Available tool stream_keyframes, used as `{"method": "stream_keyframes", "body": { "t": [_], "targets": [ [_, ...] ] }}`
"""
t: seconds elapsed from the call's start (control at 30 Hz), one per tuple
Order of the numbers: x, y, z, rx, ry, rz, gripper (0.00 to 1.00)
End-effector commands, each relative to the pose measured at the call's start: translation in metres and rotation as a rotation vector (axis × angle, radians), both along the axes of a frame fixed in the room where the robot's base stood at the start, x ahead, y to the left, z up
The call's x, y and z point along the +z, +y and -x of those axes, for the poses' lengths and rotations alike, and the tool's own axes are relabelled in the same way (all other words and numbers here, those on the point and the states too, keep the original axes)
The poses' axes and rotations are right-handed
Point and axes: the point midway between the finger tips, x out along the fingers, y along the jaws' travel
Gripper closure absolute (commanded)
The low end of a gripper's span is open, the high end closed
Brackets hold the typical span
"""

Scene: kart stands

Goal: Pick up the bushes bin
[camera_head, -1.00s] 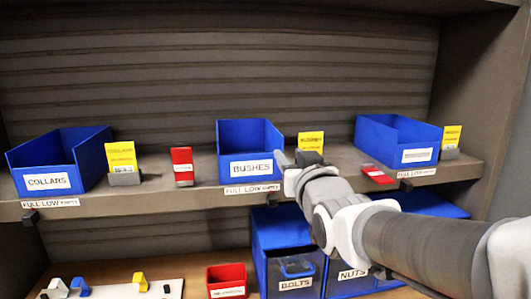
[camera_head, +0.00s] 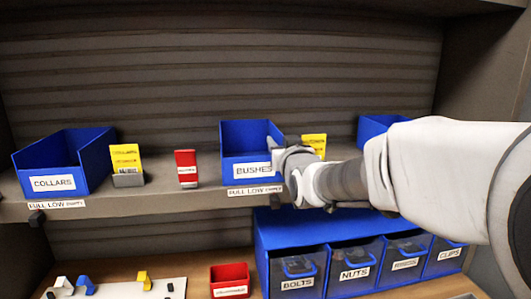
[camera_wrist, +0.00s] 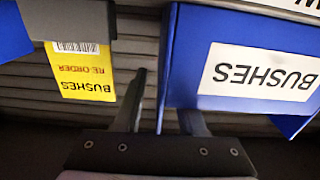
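The bushes bin (camera_head: 250,133) is a blue open bin with a white BUSHES label, upright on the shelf in the head view. My gripper (camera_head: 281,151) is at its right front corner and covers part of that corner. In the wrist view, which is upside down, the bin (camera_wrist: 189,62) fills the right side. My gripper (camera_wrist: 164,92) is open there. One finger is outside the bin's side wall; the other is partly hidden behind the bin's front, with the side wall between them. Contact with the wall cannot be told.
A yellow BUSHES reorder card (camera_wrist: 85,78) stands beside the outer finger. The collars bin (camera_head: 92,155) and a red card (camera_head: 187,168) are to the left. Another blue bin (camera_head: 378,124) is partly behind my arm. A blue drawer unit (camera_head: 290,228) and red bin (camera_head: 230,279) are below.

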Motion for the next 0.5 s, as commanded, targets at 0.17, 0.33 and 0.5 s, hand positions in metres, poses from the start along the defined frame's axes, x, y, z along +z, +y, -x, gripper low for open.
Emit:
{"method": "stream_keyframes", "body": {
  "t": [0.17, 0.33, 0.5],
  "targets": [
    [0.000, 0.003, -0.015, 0.000, -0.001, 0.000, 0.60],
    [0.000, 0.004, -0.017, 0.000, 0.000, 0.000, 0.60],
    [0.000, 0.003, -0.016, 0.000, -0.001, 0.000, 0.73]
  ]
}}
